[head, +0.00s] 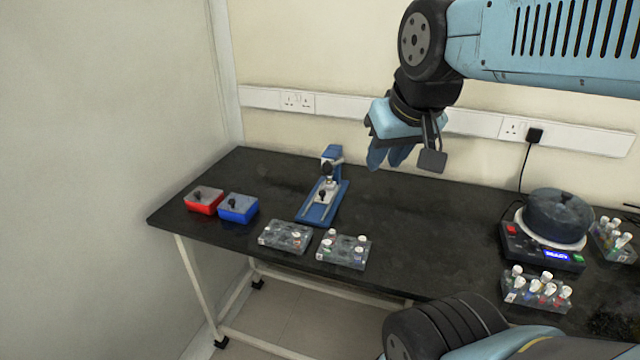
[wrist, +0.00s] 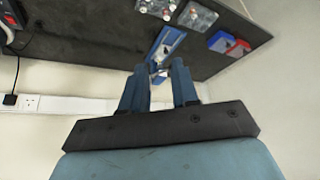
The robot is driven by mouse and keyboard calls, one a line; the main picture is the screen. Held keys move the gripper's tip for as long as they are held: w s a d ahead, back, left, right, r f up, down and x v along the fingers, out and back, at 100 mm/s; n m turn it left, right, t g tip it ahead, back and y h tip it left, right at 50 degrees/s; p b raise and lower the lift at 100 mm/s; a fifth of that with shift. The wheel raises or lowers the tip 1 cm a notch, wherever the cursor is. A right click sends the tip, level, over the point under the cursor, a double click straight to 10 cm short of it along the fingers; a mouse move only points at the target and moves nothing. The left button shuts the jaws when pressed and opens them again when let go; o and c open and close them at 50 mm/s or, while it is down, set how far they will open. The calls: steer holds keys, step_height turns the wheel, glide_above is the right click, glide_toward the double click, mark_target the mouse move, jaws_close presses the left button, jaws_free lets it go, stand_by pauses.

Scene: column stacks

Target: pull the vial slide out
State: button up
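A blue press-like device (head: 313,214) with an upright post stands on the dark table, left of centre in the head view. A pale grey slide with a dark knob (head: 322,195) lies along its base. Whether a vial sits on the slide is too small to tell. My gripper (head: 387,158) is in the air to the right of the device, above the back of the table, fingers pointing down. In the wrist view my gripper (wrist: 158,70) is open and empty. The device (wrist: 166,45) shows there beyond the fingertips, partly hidden by them.
Two clear vial racks (head: 286,237) (head: 343,250) stand in front. A round machine (head: 556,222) and more vial racks (head: 536,290) are at right. The table's middle is clear.

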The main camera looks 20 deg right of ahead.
steer(key=shift+o, duration=0.7)
steer(key=shift+w+d, duration=0.2)
steer(key=shift+w, duration=0.3)
steer(key=shift+o, duration=0.7)
steer(key=shift+w+d+m, duration=0.1)
steer(key=shift+w+m, duration=0.25)
steer(key=shift+m, duration=0.05)
steer(key=shift+o, duration=0.3)
steer(key=w+m+g, duration=0.1)
steer(key=w+m, duration=0.2)
steer(key=w, duration=0.6)
steer(key=shift+w+f, duration=0.35)
steer(key=m+g+h, duration=0.2)
steer(key=m+h, duration=0.2)
steer(key=m, duration=0.4)
glide_above(322, 192)
steer(key=s+a, duration=0.3)
steer(key=a, duration=0.2)
step_height(322, 192, down, 18)
steer(key=x, duration=1.4)
steer(key=shift+s+a, duration=0.1)
steer(key=shift+c, duration=0.4)
